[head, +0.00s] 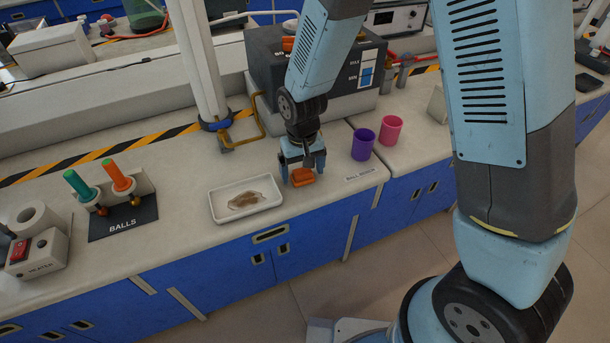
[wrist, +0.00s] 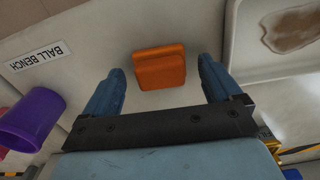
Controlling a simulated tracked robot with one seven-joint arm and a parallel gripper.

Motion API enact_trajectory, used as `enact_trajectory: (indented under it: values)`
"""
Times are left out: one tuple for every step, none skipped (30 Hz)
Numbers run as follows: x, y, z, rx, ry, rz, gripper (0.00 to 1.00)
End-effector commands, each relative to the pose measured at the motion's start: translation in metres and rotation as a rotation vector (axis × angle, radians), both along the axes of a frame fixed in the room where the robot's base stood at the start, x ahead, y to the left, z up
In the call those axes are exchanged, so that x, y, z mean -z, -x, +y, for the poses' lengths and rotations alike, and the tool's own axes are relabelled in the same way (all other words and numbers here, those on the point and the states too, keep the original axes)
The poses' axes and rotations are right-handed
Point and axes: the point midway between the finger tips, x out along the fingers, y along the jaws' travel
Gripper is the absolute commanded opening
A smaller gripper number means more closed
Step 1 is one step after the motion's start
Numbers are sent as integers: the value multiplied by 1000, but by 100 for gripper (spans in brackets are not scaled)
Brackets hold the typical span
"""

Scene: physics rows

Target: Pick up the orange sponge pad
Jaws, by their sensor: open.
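The orange sponge pad (head: 302,176) lies on the pale bench top, near its front edge, just right of a white tray. In the wrist view the sponge pad (wrist: 160,68) sits between and a little beyond my two blue fingertips. My gripper (head: 303,168) points down over the pad and is open. In the wrist view my gripper (wrist: 161,85) has its fingers spread wider than the pad, with a gap on both sides. Nothing is held.
The white tray (head: 221,207) with a brown stain lies close on the left. A purple cup (head: 363,144) and a pink cup (head: 390,130) stand to the right. A grey machine (head: 345,75) stands behind. A balls holder (head: 122,218) is farther left.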

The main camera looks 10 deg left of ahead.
Motion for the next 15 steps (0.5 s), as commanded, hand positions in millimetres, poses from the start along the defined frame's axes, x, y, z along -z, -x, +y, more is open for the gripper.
enact_trajectory:
  values:
    - [4, 0, 0, 0, 0, 1, 92]
    - [5, 0, 0, 0, 0, 1, 92]
    - [6, 0, 0, 0, 0, 0, 92]
    - [7, 0, 0, 0, 0, 0, 92]
    - [7, 0, 0, 1, 0, 0, 92]
    - [7, 0, 0, 1, 0, 0, 92]
    - [7, 0, 0, 1, 0, 0, 92]
    - [7, 0, 0, 1, 0, 0, 92]
    - [7, 0, 0, 1, 0, 0, 92]
    - [7, 0, 0, 1, 0, 0, 92]
    - [7, 0, 0, 1, 0, 0, 90]
    - [7, 0, 0, 1, 0, 0, 86]
    - [7, 0, 0, 1, 0, 0, 83]
    - [7, 0, 0, 1, 0, 0, 80]
    - [7, 0, 0, 1, 0, 0, 76]
